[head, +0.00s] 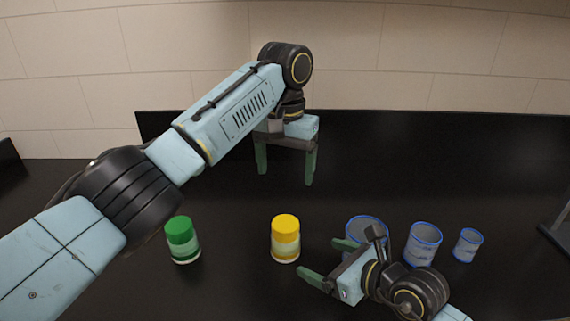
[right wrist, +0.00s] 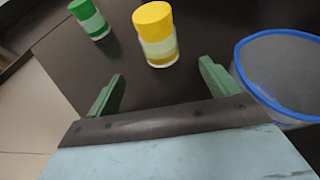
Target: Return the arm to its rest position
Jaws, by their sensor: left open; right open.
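My left gripper (head: 286,165) is open and empty, pointing down above the back of the dark counter, behind the jars. My right gripper (head: 323,260) is open and empty at the lower right, its fingers pointing left toward the yellow-lidded jar (head: 285,239). In the right wrist view, the right gripper (right wrist: 160,92) has nothing between its fingers. The yellow jar shows beyond the fingers there (right wrist: 156,35), apart from them. A green-lidded jar (head: 183,240) stands upright further left; it is also in the right wrist view (right wrist: 89,19).
Three blue-rimmed clear cups stand at the right: a large one (head: 367,228) partly hidden behind my right gripper, a middle one (head: 423,244) and a small one (head: 467,245). A dark object (head: 556,228) is at the right edge. The counter (head: 450,165) behind the cups is clear.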

